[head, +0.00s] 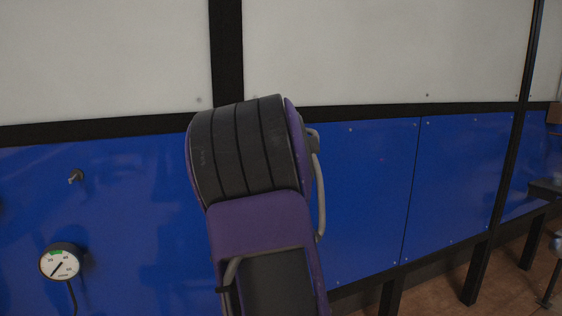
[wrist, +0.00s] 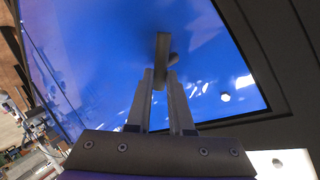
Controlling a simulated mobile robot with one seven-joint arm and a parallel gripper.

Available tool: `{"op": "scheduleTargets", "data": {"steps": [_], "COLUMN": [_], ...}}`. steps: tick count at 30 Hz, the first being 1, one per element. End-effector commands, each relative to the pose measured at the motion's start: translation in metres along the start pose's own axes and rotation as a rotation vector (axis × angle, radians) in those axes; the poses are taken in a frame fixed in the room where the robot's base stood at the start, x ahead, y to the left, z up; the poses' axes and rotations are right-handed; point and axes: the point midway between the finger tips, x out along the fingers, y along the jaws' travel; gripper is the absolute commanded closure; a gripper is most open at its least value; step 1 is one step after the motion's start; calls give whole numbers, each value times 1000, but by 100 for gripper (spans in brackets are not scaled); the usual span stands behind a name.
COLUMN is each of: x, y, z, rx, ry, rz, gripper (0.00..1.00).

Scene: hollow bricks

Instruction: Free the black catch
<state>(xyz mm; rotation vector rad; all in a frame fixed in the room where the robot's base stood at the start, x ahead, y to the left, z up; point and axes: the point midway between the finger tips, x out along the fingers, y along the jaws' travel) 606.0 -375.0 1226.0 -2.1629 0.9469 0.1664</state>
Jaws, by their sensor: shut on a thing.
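The black catch (wrist: 162,46) shows in the wrist view as a dark, narrow bar standing out from a glossy blue panel (wrist: 205,45). A small rounded part sits just to its right. My gripper (wrist: 160,74) is shut on the bar, with one finger on each side of its near end. The bar looks roughly in line with the fingers. In the head view my arm hides the gripper and the catch. The blue panel (head: 365,190) also shows there, on both sides of my arm.
A round dial gauge (head: 60,263) with a cable hangs on the blue wall at lower left. A small dark fitting (head: 76,176) sticks out above it. Black frame bars divide the wall. Dark legs and a brown floor (head: 430,295) show at lower right.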

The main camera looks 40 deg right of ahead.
Motion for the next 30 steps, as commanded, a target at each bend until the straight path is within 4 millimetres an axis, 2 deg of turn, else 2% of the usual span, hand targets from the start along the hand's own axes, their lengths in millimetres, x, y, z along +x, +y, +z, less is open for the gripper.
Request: {"op": "scheduleTargets", "data": {"steps": [18,30], "x": [6,8], "y": [8,9], "z": [0,1], "rx": [459,611], "ry": [-316,-423], "rz": [5,4], "gripper": [100,100]}}
